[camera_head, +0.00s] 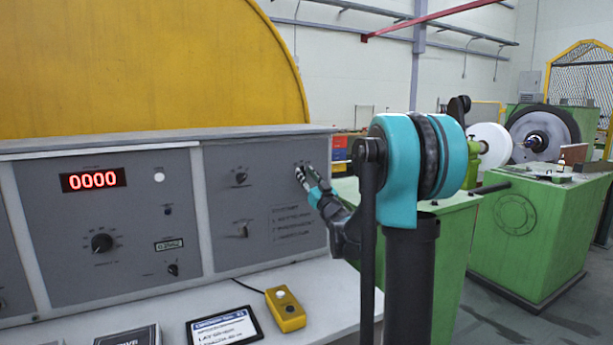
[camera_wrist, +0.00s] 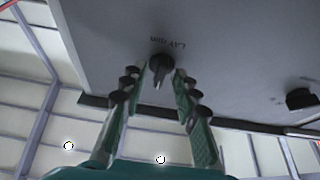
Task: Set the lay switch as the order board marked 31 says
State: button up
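The lay switch (camera_wrist: 160,66) is a small dark knob with a pointer, under a "LAY mm" label in the wrist view. My gripper (camera_wrist: 160,80) is open, with one finger on each side of the knob; I cannot tell whether they touch it.
Other controls on the panels are a knob (camera_head: 240,178), a toggle (camera_head: 244,231), a large dial (camera_head: 102,243) and a red display (camera_head: 93,180) reading 0000. A yellow button box (camera_head: 286,309) and a dark-framed sign (camera_head: 128,337) are on the desk. Green machines (camera_head: 530,228) stand at right.

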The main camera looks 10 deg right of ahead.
grip_shut()
jog(key=shift+n, duration=0.4)
jog(key=n+y, duration=0.1)
jog(key=n, duration=0.1)
jog(key=n+g+y, duration=0.1)
jog(key=n, duration=0.2)
jog(key=shift+d+y, duration=0.2)
jog(key=shift+y, duration=0.2)
jog(key=n+g+y, duration=0.1)
jog(key=n, duration=0.2)
jog(key=n+g+y, duration=0.1)
jog(key=n, duration=0.2)
jog(key=shift+n+g, duration=0.3)
jog(key=shift+g, duration=0.1)
jog(key=shift+n, duration=0.3)
grip_release()
